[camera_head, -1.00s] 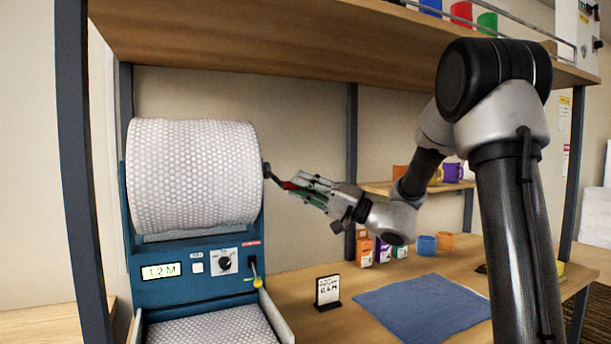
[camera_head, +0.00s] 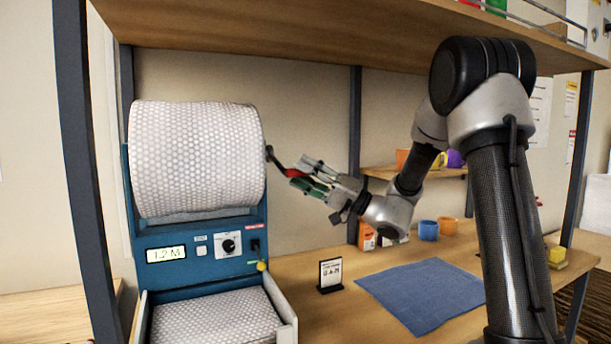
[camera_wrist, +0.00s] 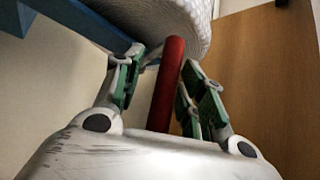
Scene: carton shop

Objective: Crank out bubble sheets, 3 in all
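The blue bubble-sheet machine (camera_head: 205,270) stands at the left and carries a big white bubble-wrap roll (camera_head: 197,155). Its display (camera_head: 166,254) reads 1.2 M. A crank with a red handle (camera_head: 293,173) sticks out on the roll's right side. My gripper (camera_head: 306,176) is at the handle, its fingers spread apart. In the wrist view the red handle (camera_wrist: 168,85) lies between the green-padded fingers, nearer the right one, with a clear gap to the left one. Bubble sheet (camera_head: 215,318) lies in the machine's front tray (camera_head: 285,308).
Small boxes (camera_head: 367,237), cups (camera_head: 428,230) and a yellow block (camera_head: 557,256) stand further back. An overhead shelf (camera_head: 350,35) and dark posts frame the space.

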